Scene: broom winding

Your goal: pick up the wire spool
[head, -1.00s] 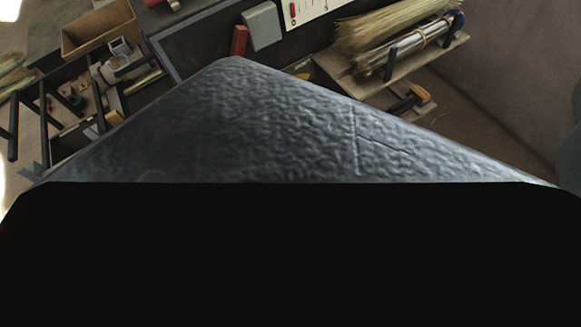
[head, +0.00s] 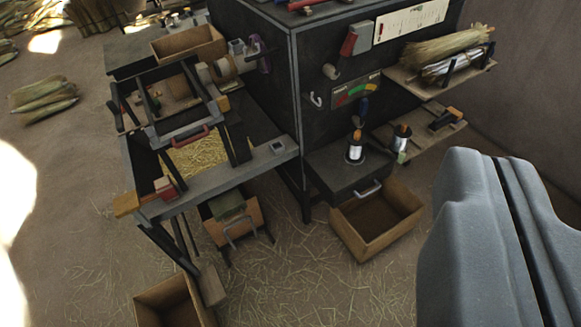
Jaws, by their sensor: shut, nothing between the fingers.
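I cannot tell which one is the task's spool. My gripper (head: 497,160) shows large and grey at the lower right, its two fingers shut together with a dark seam between them. It is empty, and in the picture it is to the right of and below both spools, well apart from them.
A dark cabinet (head: 275,85) stands behind the drawer unit. A shelf with broom straw (head: 450,48) is at upper right. A workbench with a frame (head: 215,190) is at left. Straw-strewn floor (head: 290,285) lies in front.

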